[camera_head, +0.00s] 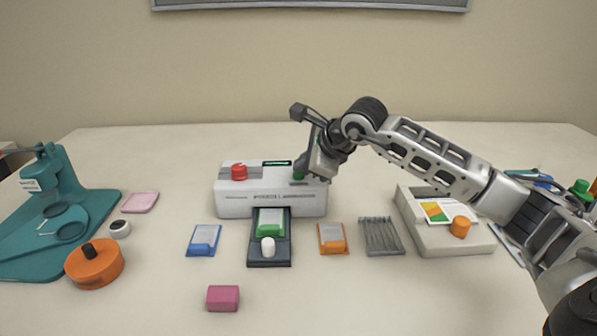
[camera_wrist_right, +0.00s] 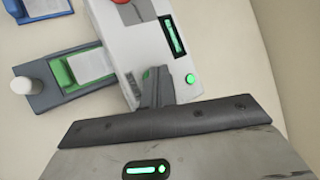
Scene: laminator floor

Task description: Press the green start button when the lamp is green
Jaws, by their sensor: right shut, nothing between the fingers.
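The white laminator (camera_head: 240,204) stands in the middle of the table, with a red button (camera_head: 239,172) on top. Its green start button (camera_head: 298,176) is at the right end of the top; in the right wrist view (camera_wrist_right: 146,75) my finger partly hides it. A small round lamp (camera_wrist_right: 190,78) beside the green-lit display (camera_wrist_right: 173,35) glows green. My right gripper (camera_wrist_right: 155,88) is shut and empty, its tips over the start button. I cannot tell whether they touch it. My left gripper is out of view.
A dark feed tray (camera_head: 270,255) with a green carrier (camera_head: 270,222) and white knob juts from the laminator's front. Blue (camera_head: 204,240) and orange (camera_head: 332,238) card pouches lie either side. A teal press (camera_head: 57,190) stands left, a grey tray (camera_head: 470,245) right.

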